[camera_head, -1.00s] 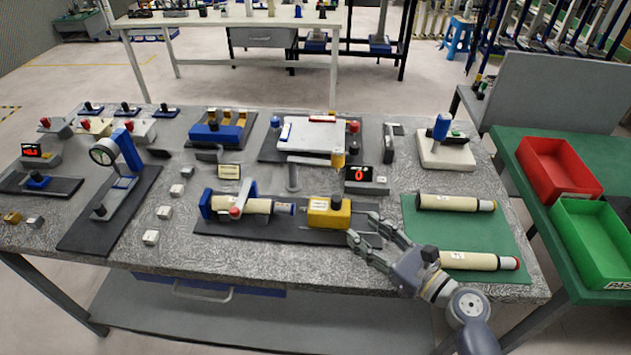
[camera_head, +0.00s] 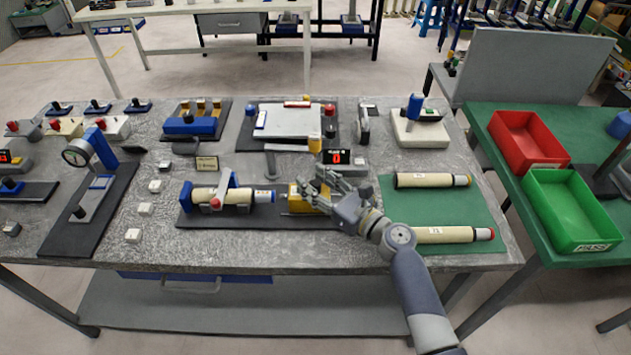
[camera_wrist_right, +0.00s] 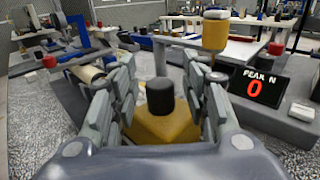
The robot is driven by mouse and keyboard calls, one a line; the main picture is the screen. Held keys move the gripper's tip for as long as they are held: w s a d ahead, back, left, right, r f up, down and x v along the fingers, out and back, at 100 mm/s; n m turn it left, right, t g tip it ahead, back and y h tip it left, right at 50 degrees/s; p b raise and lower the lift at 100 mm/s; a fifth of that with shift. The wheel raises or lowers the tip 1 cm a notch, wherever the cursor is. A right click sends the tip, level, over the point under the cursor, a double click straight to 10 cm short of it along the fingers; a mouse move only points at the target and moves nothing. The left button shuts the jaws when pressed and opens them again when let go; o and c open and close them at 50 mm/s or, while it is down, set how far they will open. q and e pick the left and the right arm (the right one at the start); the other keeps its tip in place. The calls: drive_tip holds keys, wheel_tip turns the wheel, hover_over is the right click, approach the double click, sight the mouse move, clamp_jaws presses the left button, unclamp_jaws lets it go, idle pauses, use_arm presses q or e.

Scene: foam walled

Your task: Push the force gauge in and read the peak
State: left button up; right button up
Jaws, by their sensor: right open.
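The yellow force gauge (camera_head: 298,205) sits on a dark base plate (camera_head: 240,219), to the right of a cream cylinder (camera_head: 205,194) with a blue end, held under a clamp. In the right wrist view the yellow gauge (camera_wrist_right: 165,128) carries a black knob (camera_wrist_right: 160,97). My right gripper (camera_head: 318,194) is open, at the gauge's right side in the head view. In the wrist view its fingers stand on either side of the knob with gaps visible; I see no grip on it. The red peak display (camera_head: 337,157) reads 0, labelled PEAK N (camera_wrist_right: 262,85). My left gripper is not in view.
Two cream cylinders (camera_head: 432,180) lie on a green mat (camera_head: 470,206) at the right. A red bin (camera_head: 530,142) and a green bin (camera_head: 572,208) stand on the side table. A dial gauge stand (camera_head: 93,205) is at the left. A post with a yellow cap (camera_head: 314,142) stands behind the gauge.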

sight(295, 191)
drive_tip(key=shift+c, duration=0.6)
drive_tip(key=c, duration=0.9)
clamp_jaws()
drive_tip(key=a, duration=0.4)
drive_tip(key=shift+a, duration=0.5)
drive_tip(key=o, duration=1)
unclamp_jaws()
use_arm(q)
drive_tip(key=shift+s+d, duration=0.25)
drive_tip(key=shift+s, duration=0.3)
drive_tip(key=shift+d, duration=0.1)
use_arm(e)
drive_tip(key=v, duration=1.2)
